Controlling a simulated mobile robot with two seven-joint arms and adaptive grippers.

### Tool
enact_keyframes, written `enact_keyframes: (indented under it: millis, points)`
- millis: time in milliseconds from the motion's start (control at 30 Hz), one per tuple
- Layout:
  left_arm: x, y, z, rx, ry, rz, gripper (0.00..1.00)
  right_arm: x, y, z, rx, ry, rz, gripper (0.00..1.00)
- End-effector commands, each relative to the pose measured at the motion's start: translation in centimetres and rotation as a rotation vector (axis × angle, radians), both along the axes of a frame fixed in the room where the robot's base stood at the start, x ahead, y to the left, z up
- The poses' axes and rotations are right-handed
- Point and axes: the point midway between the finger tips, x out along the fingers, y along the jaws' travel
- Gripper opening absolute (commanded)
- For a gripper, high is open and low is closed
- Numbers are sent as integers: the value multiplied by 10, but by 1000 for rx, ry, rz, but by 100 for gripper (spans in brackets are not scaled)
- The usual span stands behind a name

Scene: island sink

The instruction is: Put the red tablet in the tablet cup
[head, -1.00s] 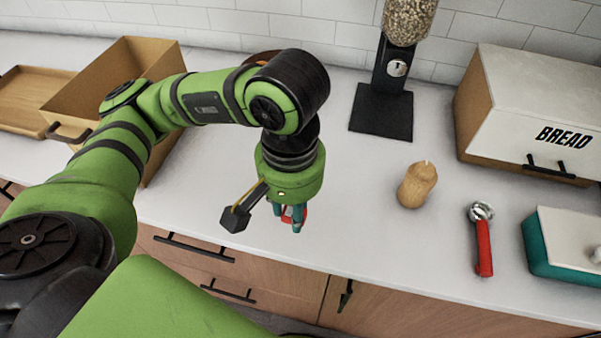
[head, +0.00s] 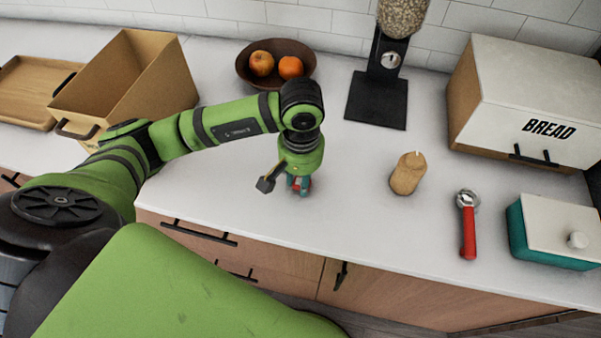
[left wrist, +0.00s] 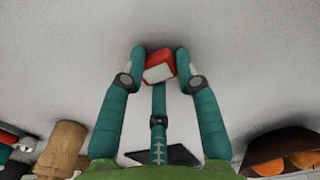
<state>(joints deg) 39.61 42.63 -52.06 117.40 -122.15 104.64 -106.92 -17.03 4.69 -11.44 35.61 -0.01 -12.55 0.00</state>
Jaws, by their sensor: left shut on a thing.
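The red tablet (left wrist: 158,66), a small block with a pale face, sits between the fingertips of my left gripper (left wrist: 153,72) in the left wrist view. In the head view my left gripper (head: 299,187) points down at the front part of the white counter, and only a bit of the red tablet shows between its teal fingers. The gripper is shut on the tablet. I cannot tell from the head view how high the tablet is above the counter. I cannot identify a tablet cup in these frames. My right gripper is not in view.
Behind are a fruit bowl (head: 276,67), a dispenser (head: 378,100) and a bread box (head: 520,105). A brown box (head: 135,85) stands left.

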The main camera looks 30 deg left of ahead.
Motion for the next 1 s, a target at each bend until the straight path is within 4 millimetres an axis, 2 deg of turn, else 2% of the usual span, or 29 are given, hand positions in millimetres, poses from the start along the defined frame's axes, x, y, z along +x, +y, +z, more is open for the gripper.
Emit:
enact_keyframes:
  millis: [367, 400, 433, 467, 767, 900, 1000]
  points:
    - [0, 0, -5, -1, -1, 0, 15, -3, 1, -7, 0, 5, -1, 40]
    - [0, 0, -4, -1, 0, 0, 36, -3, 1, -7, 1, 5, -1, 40]
    - [0, 0, -3, -1, 0, 0, 48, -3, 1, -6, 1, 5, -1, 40]
    - [0, 0, -3, -1, 0, 0, 56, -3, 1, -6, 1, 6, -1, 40]
    - [0, 0, -3, 0, 0, 0, 56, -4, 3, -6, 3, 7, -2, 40]
    - [0, 0, 3, -1, 1, 0, 56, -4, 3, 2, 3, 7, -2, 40]
    - [2, -1, 13, -2, -7, 0, 56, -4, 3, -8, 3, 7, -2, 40]
